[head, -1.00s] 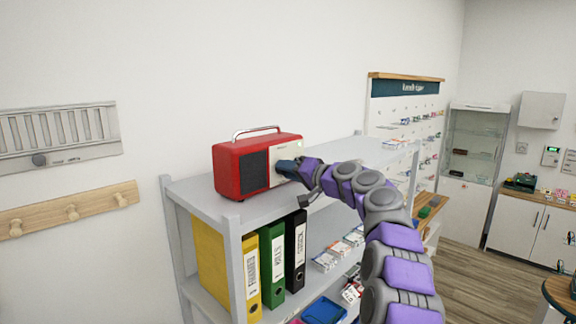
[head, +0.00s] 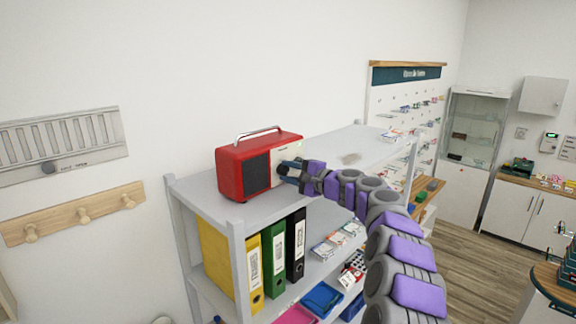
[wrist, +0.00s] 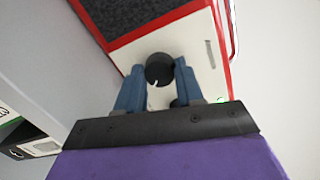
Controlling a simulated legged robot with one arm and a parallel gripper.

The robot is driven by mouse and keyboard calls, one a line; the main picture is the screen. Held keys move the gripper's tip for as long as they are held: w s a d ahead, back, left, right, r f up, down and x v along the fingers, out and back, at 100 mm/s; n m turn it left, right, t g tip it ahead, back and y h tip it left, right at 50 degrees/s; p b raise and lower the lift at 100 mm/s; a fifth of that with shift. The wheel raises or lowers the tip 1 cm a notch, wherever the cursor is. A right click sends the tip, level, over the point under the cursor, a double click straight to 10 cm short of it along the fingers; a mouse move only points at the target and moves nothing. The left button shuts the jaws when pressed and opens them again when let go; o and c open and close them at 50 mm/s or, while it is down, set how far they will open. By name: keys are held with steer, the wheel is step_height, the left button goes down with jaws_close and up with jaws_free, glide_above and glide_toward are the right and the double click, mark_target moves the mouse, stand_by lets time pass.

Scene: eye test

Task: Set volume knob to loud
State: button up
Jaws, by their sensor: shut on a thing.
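A red radio (head: 231,175) with a dark speaker grille, a cream front panel and a metal handle stands on the shelf top. My gripper (head: 285,169) is at the right part of its front and hides the knob in the head view. In the wrist view, the round black volume knob (wrist: 159,67) sits on the cream panel (wrist: 198,38), with a short white mark at its lower edge in the picture. The blue fingers of my gripper (wrist: 160,78) are on either side of the knob, shut on it.
The grey shelf unit (head: 240,220) holds yellow, green and black binders below the radio. The shelf top right of the radio is mostly clear beyond my arm.

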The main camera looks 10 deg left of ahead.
steer(key=m, duration=0.2)
steer(key=m+p, duration=0.1)
steer(key=m, duration=0.1)
steer(key=shift+w+d+f, duration=0.1)
steer(key=shift+d+f, duration=0.05)
steer(key=shift+f, duration=0.2)
steer(key=shift+f+m, duration=0.15)
steer(key=shift+m, duration=1.95)
steer(key=o, duration=1)
steer(key=shift+w, duration=0.15)
steer(key=shift+o, duration=0.2)
steer(key=shift+s+r, duration=0.25)
steer(key=shift+r, duration=0.05)
steer(key=shift+s+d, duration=0.1)
steer(key=shift+d, duration=0.2)
steer(key=b+v, duration=0.3)
steer(key=v, duration=1.3)
steer(key=shift+d+f+b, duration=0.3)
steer(key=shift+f+b, duration=0.05)
steer(key=shift+f, duration=0.05)
